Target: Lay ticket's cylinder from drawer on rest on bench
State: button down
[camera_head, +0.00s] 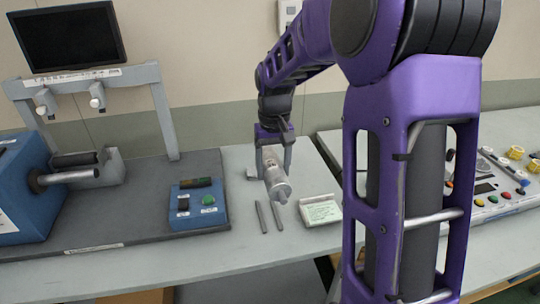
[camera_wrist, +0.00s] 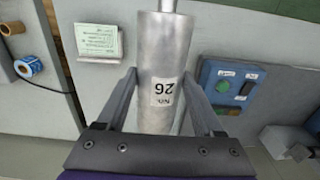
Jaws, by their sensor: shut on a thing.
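A silver metal cylinder (camera_head: 278,187) with a thinner shaft at its near end lies roughly level over the bench (camera_head: 235,235). My gripper (camera_head: 273,163) is shut on it from above, one finger on each side. In the wrist view the cylinder (camera_wrist: 163,60) sits between both fingers (camera_wrist: 160,92), and its label reads "No 26", upside down. The ticket (camera_head: 323,212), a pale green card in a white holder, stands to its right; its writing is too small to read. A small grey piece (camera_head: 251,173) shows beside the gripper; I cannot tell whether it is the rest.
A control panel (camera_head: 490,190) is at the right. A wooden edge shows under the bench.

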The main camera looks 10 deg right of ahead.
jog(key=shift+w+f+b, duration=0.25)
jog(key=shift+w+f, duration=0.5)
jog(key=shift+f, duration=1.65)
jog(key=shift+w+f+b, duration=0.2)
jog(key=shift+w+f, duration=0.5)
jog(key=shift+f, duration=1.75)
jog(key=shift+w+f+b, duration=0.25)
jog(key=shift+w+f, duration=0.5)
jog(key=shift+f, duration=1.65)
jog(key=shift+w+f, duration=0.4)
jog(key=shift+w, duration=0.2)
jog(key=shift+f+b, duration=1.6)
jog(key=shift+f, duration=0.45)
grip_release()
jog(key=shift+s, duration=0.1)
